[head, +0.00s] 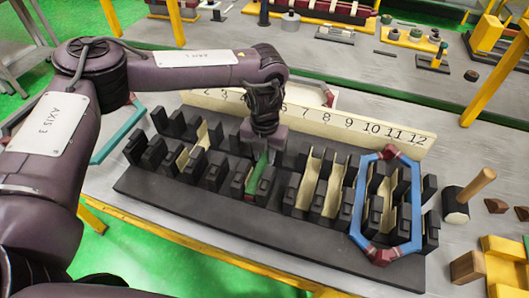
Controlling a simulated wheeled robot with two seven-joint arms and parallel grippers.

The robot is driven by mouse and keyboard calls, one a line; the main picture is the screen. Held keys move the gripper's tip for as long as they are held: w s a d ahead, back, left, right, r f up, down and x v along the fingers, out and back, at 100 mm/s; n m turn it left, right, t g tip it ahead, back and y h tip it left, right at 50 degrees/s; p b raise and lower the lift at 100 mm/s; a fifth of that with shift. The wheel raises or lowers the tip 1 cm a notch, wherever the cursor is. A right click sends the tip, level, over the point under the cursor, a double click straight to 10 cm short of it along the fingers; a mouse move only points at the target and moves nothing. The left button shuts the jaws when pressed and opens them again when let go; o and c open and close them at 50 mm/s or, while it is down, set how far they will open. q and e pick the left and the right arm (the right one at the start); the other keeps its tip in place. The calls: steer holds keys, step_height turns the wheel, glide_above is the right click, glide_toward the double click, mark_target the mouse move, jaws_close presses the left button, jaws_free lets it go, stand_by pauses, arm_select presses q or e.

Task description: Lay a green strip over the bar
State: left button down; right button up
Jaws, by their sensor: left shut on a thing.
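A long black slotted bar (210,215) lies across the table, with rows of black blocks standing on it. My left gripper (262,153) points down over the middle of the bar. It is shut on a green strip (260,182), which hangs tilted below the fingers and reaches down among the blocks. I cannot tell whether its lower end touches the bar, and the gripper hides its top. Several cream strips (309,180) sit in other slots to the left and right. My right gripper is not in view.
A cream numbered board (400,130) stands behind the bar. A mallet (470,192) and yellow blocks (505,262) are at the right.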

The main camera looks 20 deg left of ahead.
mark_target(265, 159)
arm_select(q)
steer(key=c, duration=1.1)
jaws_free()
steer(key=shift+o, duration=0.2)
steer(key=shift+r, duration=0.2)
steer(key=shift+r+p, duration=0.6)
steer(key=shift+p, duration=0.1)
step_height(265, 159, up, 8)
steer(key=p, duration=0.5)
steer(key=shift+f+p, duration=0.25)
steer(key=shift+p, duration=0.05)
